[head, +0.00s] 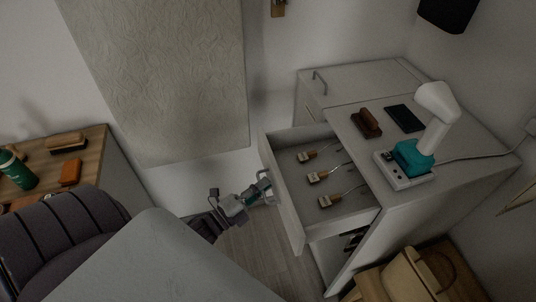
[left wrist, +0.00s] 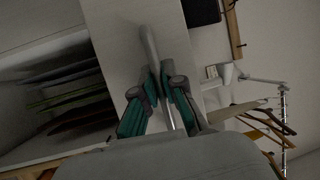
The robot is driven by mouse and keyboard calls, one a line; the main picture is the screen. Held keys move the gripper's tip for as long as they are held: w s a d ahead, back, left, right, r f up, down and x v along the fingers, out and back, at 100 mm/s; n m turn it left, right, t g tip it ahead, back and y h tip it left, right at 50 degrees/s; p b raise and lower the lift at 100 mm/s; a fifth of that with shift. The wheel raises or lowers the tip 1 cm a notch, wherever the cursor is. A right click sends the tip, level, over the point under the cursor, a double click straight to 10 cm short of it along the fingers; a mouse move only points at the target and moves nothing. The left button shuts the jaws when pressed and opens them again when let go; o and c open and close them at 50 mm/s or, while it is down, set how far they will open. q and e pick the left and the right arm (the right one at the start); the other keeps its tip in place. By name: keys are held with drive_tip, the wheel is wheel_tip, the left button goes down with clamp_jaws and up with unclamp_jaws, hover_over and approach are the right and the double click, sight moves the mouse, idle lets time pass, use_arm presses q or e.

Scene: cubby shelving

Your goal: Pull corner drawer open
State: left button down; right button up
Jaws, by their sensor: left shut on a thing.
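The corner drawer (head: 283,195) stands pulled out from the light grey cabinet (head: 377,207), its inside showing. Several tools with wooden handles (head: 318,177) lie in it. My left gripper (head: 264,188) is at the outer face of the drawer front. In the left wrist view, the teal fingers of my left gripper (left wrist: 166,88) are shut around the metal bar handle (left wrist: 151,48), which runs between them. The drawer front (left wrist: 115,40) is the pale panel behind the handle there. The fingers cover part of the handle. My right gripper is not in view.
On the cabinet top stand a white and teal device (head: 412,158), a brown brush (head: 366,122) and a dark flat box (head: 404,118). A wooden table (head: 95,147) with a green bottle (head: 17,170) is at left. A tan container (head: 408,277) stands at lower right. Floor shows below the drawer.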

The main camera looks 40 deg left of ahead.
use_arm(q)
drive_tip(key=c, duration=1.2)
unclamp_jaws()
drive_tip(key=shift+c, duration=0.2)
drive_tip(key=v, duration=1.2)
